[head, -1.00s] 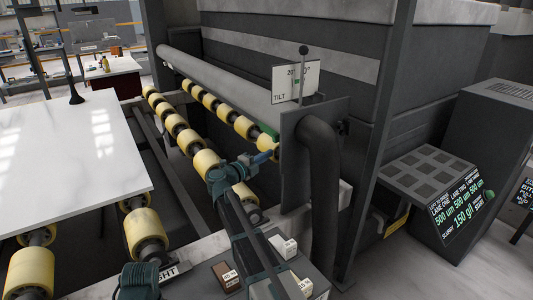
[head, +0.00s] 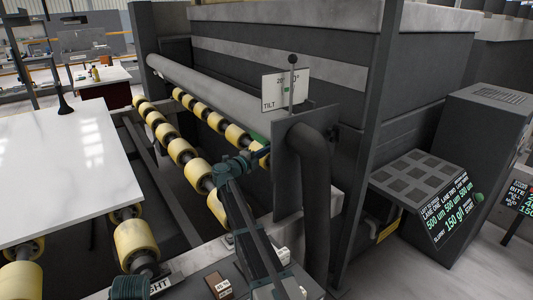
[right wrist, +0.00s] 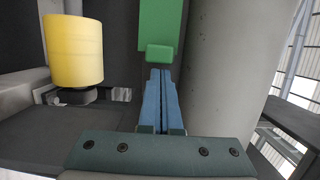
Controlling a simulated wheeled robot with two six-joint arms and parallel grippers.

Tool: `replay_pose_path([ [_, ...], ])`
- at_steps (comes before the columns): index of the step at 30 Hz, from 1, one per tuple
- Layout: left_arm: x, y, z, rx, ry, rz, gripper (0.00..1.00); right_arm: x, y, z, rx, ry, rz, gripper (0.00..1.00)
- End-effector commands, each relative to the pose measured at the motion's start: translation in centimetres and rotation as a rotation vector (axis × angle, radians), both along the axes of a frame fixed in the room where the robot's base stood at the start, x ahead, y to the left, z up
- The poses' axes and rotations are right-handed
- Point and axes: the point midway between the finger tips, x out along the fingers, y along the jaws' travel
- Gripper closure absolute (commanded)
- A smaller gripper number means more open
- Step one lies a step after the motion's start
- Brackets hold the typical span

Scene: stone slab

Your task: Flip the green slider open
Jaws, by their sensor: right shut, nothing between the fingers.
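The green slider (right wrist: 158,24) is a flat green plate with a small raised block (right wrist: 159,53) at its lower end in the right wrist view.
Yellow rollers (head: 182,150) and a long grey cylinder (head: 205,92) run along the machine. The dark upright plate (head: 287,165) and a thick black hose (head: 315,190) stand close right of the gripper. A white slab (head: 65,165) lies at left. A control console (head: 420,195) stands at right.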

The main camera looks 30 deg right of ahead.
Motion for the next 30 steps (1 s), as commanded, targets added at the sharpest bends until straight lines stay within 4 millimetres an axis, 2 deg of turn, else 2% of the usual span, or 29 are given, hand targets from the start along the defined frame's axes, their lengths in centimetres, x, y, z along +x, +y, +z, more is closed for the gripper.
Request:
replay_pose_path([
  [5, 0.0, 0.0, 0.0, 0.000, 0.000, 0.000, 0.00, 0.1, 0.0, 0.0, 0.000, 0.000, 0.000, 1.00],
  [8, 0.0, 0.0, 0.0, 0.000, 0.000, 0.000, 0.00, 0.8, 0.0, 0.0, 0.000, 0.000, 0.001, 1.00],
  [18, 0.0, 0.0, 0.0, 0.000, 0.000, 0.000, 0.00, 7.6, 0.6, 0.0, 0.000, 0.000, 0.002, 1.00],
  [30, 0.0, 0.0, 0.0, 0.000, 0.000, 0.000, 0.00, 7.6, 0.6, 0.0, 0.000, 0.000, 0.003, 1.00],
])
